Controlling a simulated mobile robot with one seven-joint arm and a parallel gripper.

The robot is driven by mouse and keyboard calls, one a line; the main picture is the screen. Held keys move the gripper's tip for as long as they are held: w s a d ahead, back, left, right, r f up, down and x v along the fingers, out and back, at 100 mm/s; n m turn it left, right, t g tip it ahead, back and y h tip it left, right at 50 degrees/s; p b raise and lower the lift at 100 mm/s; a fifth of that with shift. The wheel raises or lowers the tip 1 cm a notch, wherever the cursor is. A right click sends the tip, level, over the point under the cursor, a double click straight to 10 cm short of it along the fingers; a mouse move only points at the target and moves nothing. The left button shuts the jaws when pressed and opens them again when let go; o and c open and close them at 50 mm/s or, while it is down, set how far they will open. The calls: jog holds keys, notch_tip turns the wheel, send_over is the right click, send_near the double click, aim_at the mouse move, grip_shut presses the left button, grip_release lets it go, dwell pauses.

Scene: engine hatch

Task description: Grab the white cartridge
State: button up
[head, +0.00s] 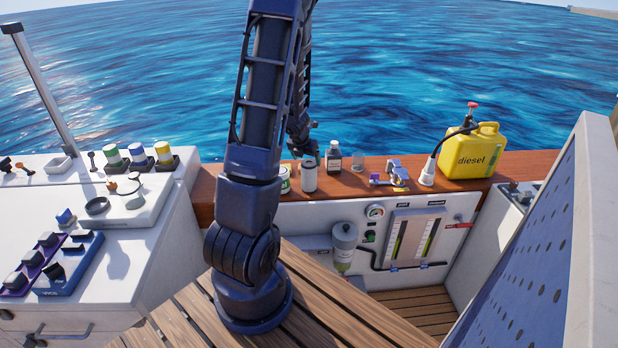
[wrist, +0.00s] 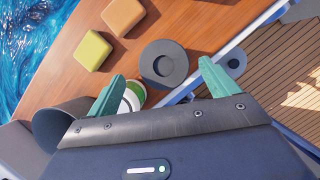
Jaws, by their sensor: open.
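The white cartridge (head: 309,176), a pale upright cylinder with a dark top, stands on the wooden ledge (head: 430,183) in the head view. In the wrist view I see it from above as a dark round top (wrist: 163,64) with a hole in the middle. My gripper (wrist: 162,71) is open, with one green finger to each side of the cartridge top in the picture. In the head view my dark gripper (head: 306,150) is just above the cartridge. Its fingers are too small to make out there. I cannot tell whether either finger touches the cartridge.
A white-and-green can (head: 285,181) stands close left of the cartridge. A dark bottle (head: 333,158) and a yellow diesel can (head: 472,153) stand to the right. The wrist view shows an olive block (wrist: 92,50), an orange block (wrist: 123,16) and a dark cup (wrist: 62,125).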

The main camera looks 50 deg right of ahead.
aim_at(308, 163)
jog(key=shift+s+x, duration=0.1)
jog(key=shift+x, duration=0.75)
jog(key=shift+s+x, duration=0.15)
jog(key=shift+x, duration=1.75)
jog(key=shift+c, duration=0.2)
jog(key=c, duration=1.1)
